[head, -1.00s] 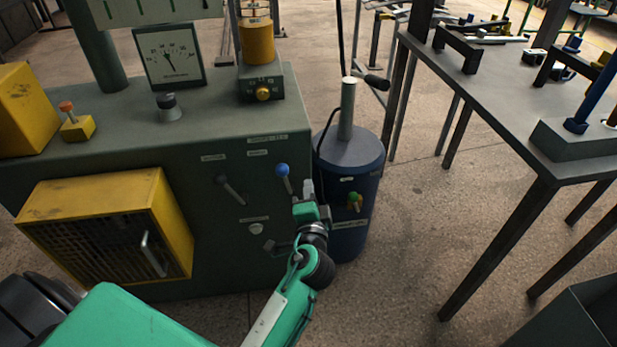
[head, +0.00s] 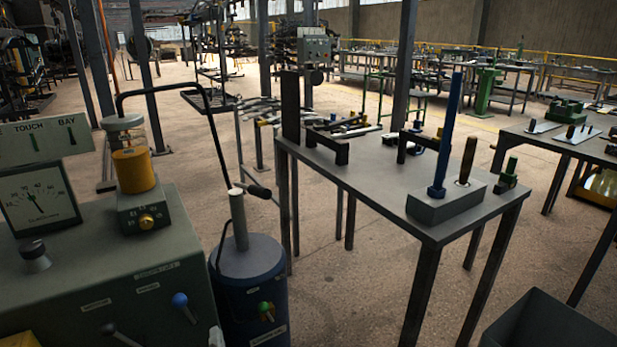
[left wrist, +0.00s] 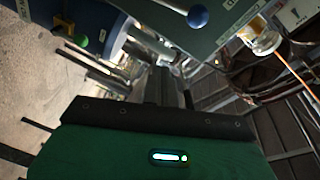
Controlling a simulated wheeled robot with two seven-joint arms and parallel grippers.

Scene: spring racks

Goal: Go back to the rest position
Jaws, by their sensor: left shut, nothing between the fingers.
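Only the tip of my left gripper (head: 216,337) shows at the bottom edge of the head view, between the green-grey test machine (head: 120,280) and the dark blue cylinder (head: 250,280). In the left wrist view its dark fingers (left wrist: 165,88) are together with nothing seen between them. A blue-knobbed lever (head: 184,306) on the machine's front is close to the gripper tip. The same blue knob shows in the left wrist view (left wrist: 197,16), apart from the fingers. My right gripper is in no view.
A grey table (head: 350,185) with tools and a block holding upright rods (head: 440,206) stands to the right. A dark bin (head: 555,325) is at the lower right. Open floor lies between table and cylinder.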

